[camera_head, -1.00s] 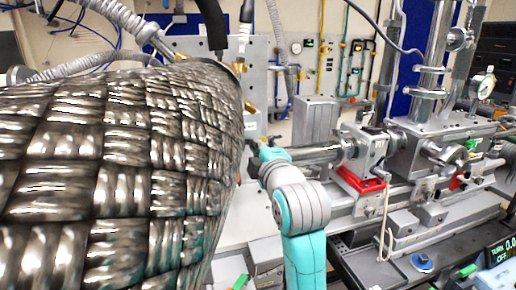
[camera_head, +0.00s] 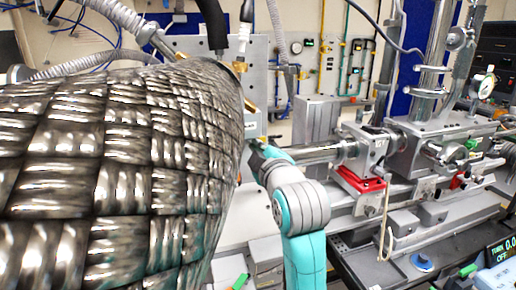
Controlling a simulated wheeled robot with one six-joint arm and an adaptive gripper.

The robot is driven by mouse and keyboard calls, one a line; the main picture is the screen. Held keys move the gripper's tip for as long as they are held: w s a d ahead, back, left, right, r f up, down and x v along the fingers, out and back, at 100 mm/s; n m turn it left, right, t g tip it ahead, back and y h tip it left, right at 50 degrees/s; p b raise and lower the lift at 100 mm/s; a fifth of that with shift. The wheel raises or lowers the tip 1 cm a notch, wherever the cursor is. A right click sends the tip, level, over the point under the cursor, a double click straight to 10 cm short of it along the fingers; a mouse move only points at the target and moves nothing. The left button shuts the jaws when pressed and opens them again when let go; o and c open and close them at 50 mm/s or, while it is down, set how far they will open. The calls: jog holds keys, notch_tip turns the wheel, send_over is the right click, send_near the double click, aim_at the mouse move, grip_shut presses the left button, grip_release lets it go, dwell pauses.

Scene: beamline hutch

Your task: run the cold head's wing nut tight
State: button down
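My teal and grey arm (camera_head: 300,210) rises from the bottom middle and bends up to the left. Its far end passes behind a large braided metal body (camera_head: 110,165) that fills the left half of the view. My gripper is hidden there, so its fingers and anything between them do not show. I cannot make out the wing nut. I cannot tell which part is the cold head.
A grey machine bench (camera_head: 400,180) with a horizontal shiny tube (camera_head: 320,153), a red block (camera_head: 358,182) and upright posts stands at right. A display box (camera_head: 497,265) is at bottom right. Ribbed hoses (camera_head: 120,16) cross the top left.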

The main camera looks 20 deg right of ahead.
jog(key=shift+f, duration=0.1)
jog(key=c, duration=1.6)
grip_release()
jog(key=shift+c, duration=0.2)
jog(key=s, duration=0.7)
jog(key=shift+s, duration=0.25)
